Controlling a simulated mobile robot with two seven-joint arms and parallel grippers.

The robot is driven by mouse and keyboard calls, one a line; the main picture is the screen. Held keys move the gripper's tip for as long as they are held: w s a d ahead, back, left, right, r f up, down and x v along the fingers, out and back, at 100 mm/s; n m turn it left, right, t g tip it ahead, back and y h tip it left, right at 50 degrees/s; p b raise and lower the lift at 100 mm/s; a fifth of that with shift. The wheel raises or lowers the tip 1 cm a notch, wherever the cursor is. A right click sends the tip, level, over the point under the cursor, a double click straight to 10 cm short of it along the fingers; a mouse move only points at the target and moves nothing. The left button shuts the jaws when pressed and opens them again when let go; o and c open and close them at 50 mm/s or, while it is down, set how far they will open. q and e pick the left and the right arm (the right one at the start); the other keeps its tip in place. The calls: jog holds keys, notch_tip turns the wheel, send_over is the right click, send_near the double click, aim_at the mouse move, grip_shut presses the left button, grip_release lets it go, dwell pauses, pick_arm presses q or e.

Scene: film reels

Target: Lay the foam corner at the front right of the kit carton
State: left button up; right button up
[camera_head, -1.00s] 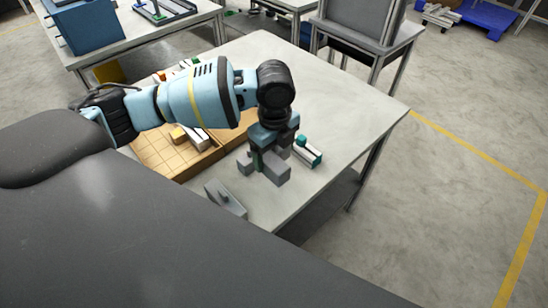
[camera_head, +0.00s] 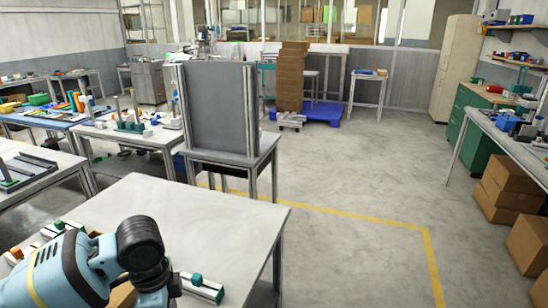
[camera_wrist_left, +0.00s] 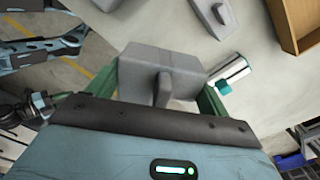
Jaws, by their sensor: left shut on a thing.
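In the left wrist view, my left gripper (camera_wrist_left: 165,84) is shut on a grey foam corner (camera_wrist_left: 160,62), a blocky piece with a raised rib, gripped between the green fingers. Its height above the table cannot be told. A second grey foam piece (camera_wrist_left: 212,14) lies on the table at the top. The kit carton's orange-brown wall (camera_wrist_left: 294,24) shows at the upper right, apart from the held piece. In the head view only a tan bit of the carton (camera_head: 122,295) shows behind my left arm; the gripper is below the picture. My right gripper is not seen.
A white part with a teal knob (camera_head: 203,287) lies on the pale table (camera_head: 200,225) beside my arm; it also shows in the wrist view (camera_wrist_left: 232,74). The table beyond my arm is clear. A grey panelled stand (camera_head: 218,110) stands past the table's far edge.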

pick_arm(q)
jog(key=n, duration=0.1)
jog(key=s+n, duration=0.1)
jog(key=r+n, duration=0.1)
jog(key=n, duration=0.1)
jog(key=shift+s+d, duration=0.15)
jog(key=shift+s, duration=0.1)
jog(key=n, duration=0.2)
jog(key=s+r+n, duration=0.1)
jog(key=n, duration=0.1)
jog(key=shift+s, duration=0.15)
jog(key=n, duration=0.2)
jog(key=s+r+n, duration=0.1)
jog(key=n, duration=0.1)
jog(key=s+n, duration=0.1)
jog(key=n, duration=0.2)
jog(key=shift+s+r, duration=0.15)
jog(key=shift+r, duration=0.05)
dwell(0.3)
dwell(0.4)
jog(key=shift+s, duration=0.1)
